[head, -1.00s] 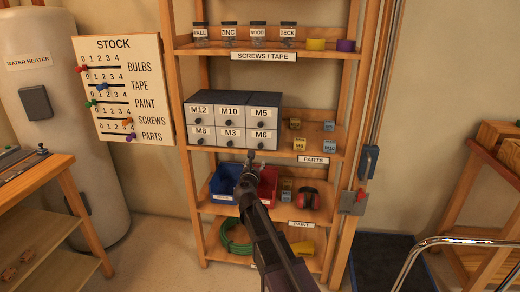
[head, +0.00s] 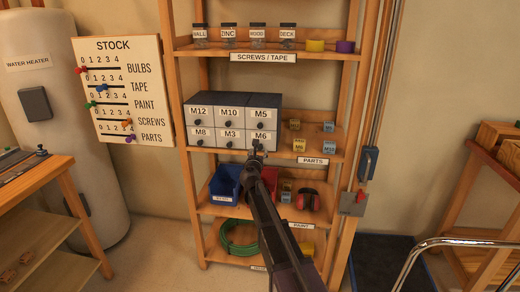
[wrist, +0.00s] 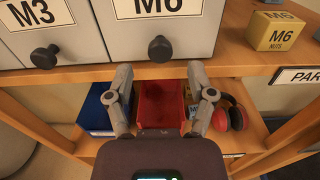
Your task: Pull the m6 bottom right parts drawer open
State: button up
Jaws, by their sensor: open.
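The M6 drawer (head: 263,139) is the bottom right drawer of the grey parts cabinet (head: 232,101) on the middle shelf. Its front looks flush with its neighbours. Its dark round knob (wrist: 161,49) shows clearly in the wrist view, just beyond and above my fingertips. My gripper (wrist: 160,84) is open and empty, with one finger to each side of the knob's line. In the head view my gripper (head: 258,150) is just below and in front of the M6 drawer and hides its knob. I cannot tell whether a finger touches the drawer front.
The M3 drawer (wrist: 38,37) is to the left. A yellow M6 box (wrist: 277,31) stands right of the cabinet on the shelf. Below are a blue bin (head: 224,184), a red bin (wrist: 163,103) and red earmuffs (head: 308,199). The shelf edge runs under the cabinet.

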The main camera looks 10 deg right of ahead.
aim_at(260, 149)
jog(key=shift+x, duration=2.1)
grip_shut()
